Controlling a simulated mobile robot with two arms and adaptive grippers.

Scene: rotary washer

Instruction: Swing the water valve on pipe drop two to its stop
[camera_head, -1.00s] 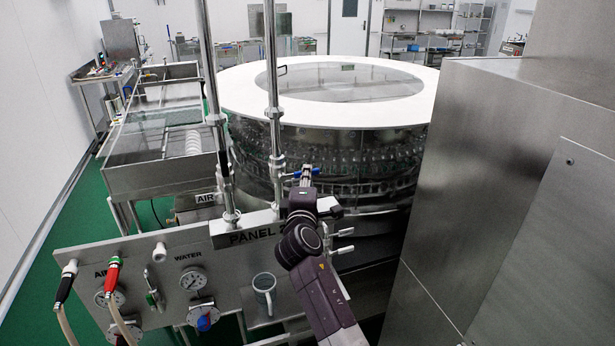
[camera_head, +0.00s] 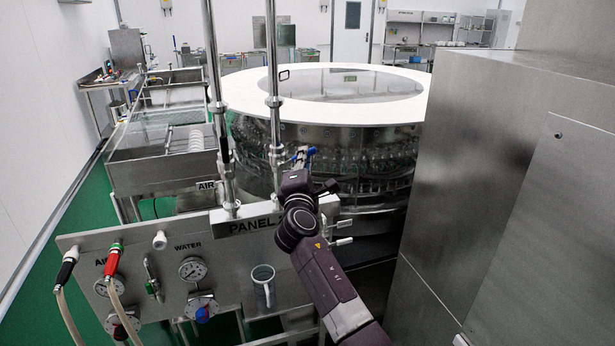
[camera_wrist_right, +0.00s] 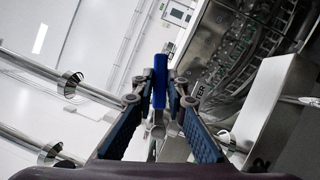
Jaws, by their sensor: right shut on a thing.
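The second pipe drop (camera_head: 272,95) is the right-hand one of two vertical steel pipes above the panel. A blue valve handle (camera_head: 311,151) sticks out to the right of this pipe. My right gripper (camera_head: 303,158) is at the handle, its arm reaching up from the lower right. In the right wrist view the blue handle (camera_wrist_right: 160,70) lies between the two fingertips (camera_wrist_right: 162,88), and the jaws are shut on it. The valve body is small and partly hidden in the head view. My left gripper is not in view.
The other pipe drop (camera_head: 218,100) stands to the left. Below is a steel panel (camera_head: 130,250) with gauges, hoses and a hanging mug (camera_head: 263,282). The round washer (camera_head: 240,95) stands behind. A large steel cabinet (camera_head: 490,180) closes off the right side.

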